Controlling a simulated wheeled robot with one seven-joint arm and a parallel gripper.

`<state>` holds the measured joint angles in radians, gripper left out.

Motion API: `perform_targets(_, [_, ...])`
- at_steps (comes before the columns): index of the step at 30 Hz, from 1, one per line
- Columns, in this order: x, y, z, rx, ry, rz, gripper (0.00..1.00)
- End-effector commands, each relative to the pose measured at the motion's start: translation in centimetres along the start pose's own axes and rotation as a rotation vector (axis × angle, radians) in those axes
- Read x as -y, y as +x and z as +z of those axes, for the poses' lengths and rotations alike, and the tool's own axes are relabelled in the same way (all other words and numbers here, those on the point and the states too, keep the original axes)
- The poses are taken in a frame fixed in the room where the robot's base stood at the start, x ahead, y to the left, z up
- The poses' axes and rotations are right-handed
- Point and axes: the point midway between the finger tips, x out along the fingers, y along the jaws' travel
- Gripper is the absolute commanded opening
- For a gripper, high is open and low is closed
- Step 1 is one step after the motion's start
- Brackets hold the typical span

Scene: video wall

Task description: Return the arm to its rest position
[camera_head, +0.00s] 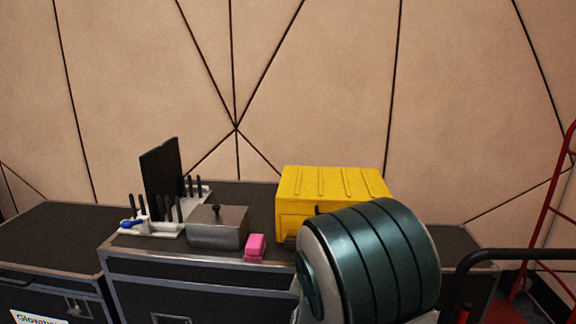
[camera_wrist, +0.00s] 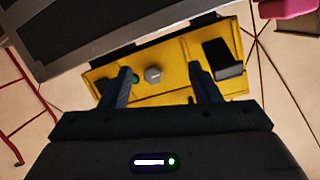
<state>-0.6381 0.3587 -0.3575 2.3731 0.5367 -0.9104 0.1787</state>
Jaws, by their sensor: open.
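My gripper (camera_wrist: 160,82) shows in the wrist view with its two dark fingers apart and nothing between them. The wrist view is turned over, with the case top at the upper edge. Beyond the fingers is the front of a yellow box (camera_wrist: 178,68), with a grey round knob, a small green spot and a dark rectangular part on it. I cannot tell the gap between the fingertips and the box. In the head view my teal arm link covers the box's lower right part, and my gripper is hidden. The yellow box (camera_head: 332,184) stands on a black case.
The black case (camera_head: 200,275) also bears a pink block (camera_head: 255,246), a grey lidded metal box (camera_head: 217,228) and a white rack (camera_head: 155,230) with dark upright pieces. A second case (camera_head: 45,235) stands left. A red metal frame (camera_head: 545,210) stands right. The panelled wall is behind.

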Motion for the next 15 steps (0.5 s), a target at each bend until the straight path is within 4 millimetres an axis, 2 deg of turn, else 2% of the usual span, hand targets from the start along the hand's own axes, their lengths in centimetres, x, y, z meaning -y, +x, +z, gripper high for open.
perform_targets(1, [0.2,-1.0,-2.6,0.063,0.018,-0.003,0.56])
perform_targets(5, [0.4,-3.4,-5.1,0.242,0.024,-0.024,0.56])
perform_targets(8, [0.5,-5.9,-7.2,0.370,0.013,-0.044,0.56])
perform_targets(15, [-0.1,-13.7,-12.6,0.646,-0.074,-0.080,0.56])
